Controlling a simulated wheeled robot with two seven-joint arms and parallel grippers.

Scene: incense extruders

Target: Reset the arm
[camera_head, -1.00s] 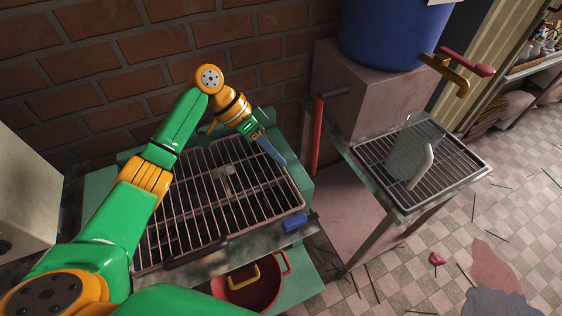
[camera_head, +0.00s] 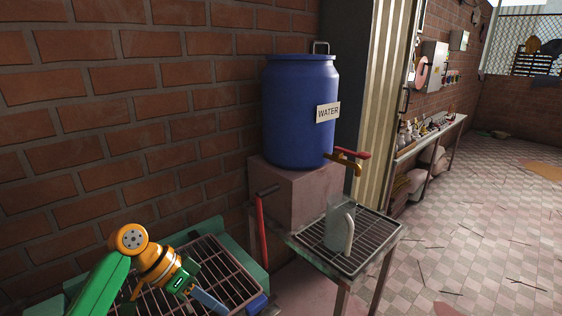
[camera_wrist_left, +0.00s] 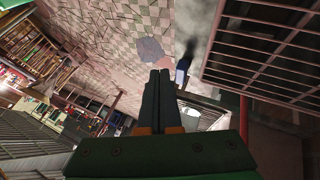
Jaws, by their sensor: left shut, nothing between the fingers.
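My left arm comes in at the lower left of the head view, in green and orange. Its gripper (camera_head: 209,301) is over the metal grill rack (camera_head: 222,270) of the green stand. In the left wrist view the left gripper (camera_wrist_left: 159,76) shows its two dark fingers close together, with nothing between them. The grill bars (camera_wrist_left: 262,50) show at the upper right of that view. My right gripper is not in view.
A blue water barrel (camera_head: 297,115) with a tap (camera_head: 345,160) stands on a pink block (camera_head: 290,190). A clear pitcher (camera_head: 338,228) stands on a small rack table (camera_head: 366,247) beside it. A red-handled lever (camera_head: 262,230) rises between the stands. Tiled floor (camera_head: 470,230) is open at right.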

